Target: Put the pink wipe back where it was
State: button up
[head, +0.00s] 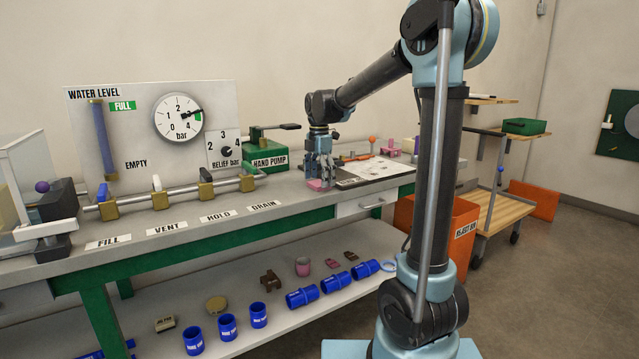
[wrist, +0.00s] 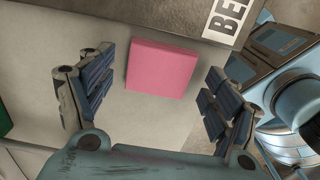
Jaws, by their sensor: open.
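The pink wipe (wrist: 162,69) is a flat pink square lying on the grey bench top, between my fingers in the wrist view. In the head view the pink wipe (head: 317,185) shows at the foot of my gripper (head: 319,176), near the bench's front part. My gripper (wrist: 160,82) is open, with one finger either side of the wipe and a gap on both sides. The fingers do not appear to touch it. The exact height of the fingertips above the bench is hard to tell.
A dark-edged tray with a white sheet (head: 372,169) lies right of my gripper. The green hand pump (head: 268,162) stands behind left, and valves (head: 160,200) line the bench further left. An orange reject bin (head: 455,225) stands at the bench's right end.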

aim_at(320, 183)
notch_tip(320, 183, up, 11)
dwell(0.4)
jog(key=s+d+f+m+t, duration=0.1)
jog(key=s+d+f+m, duration=0.3)
jog(key=s+d+m, duration=0.3)
jog(key=s+d+f+m, duration=0.5)
jog(key=s+d, duration=0.2)
jog(key=s, duration=0.2)
jog(key=s+d+f+m, duration=0.3)
jog(key=s+f+m, duration=0.3)
jog(key=s+f, duration=0.2)
jog(key=s+d+f+m+t, duration=0.1)
jog(key=s+d+f+m, duration=0.3)
jog(key=s+f+m, duration=0.2)
notch_tip(320, 183, down, 4)
jog(key=shift+s+d+r+m, duration=0.25)
jog(key=shift+s+m, duration=0.05)
jog(key=shift+s, duration=0.65)
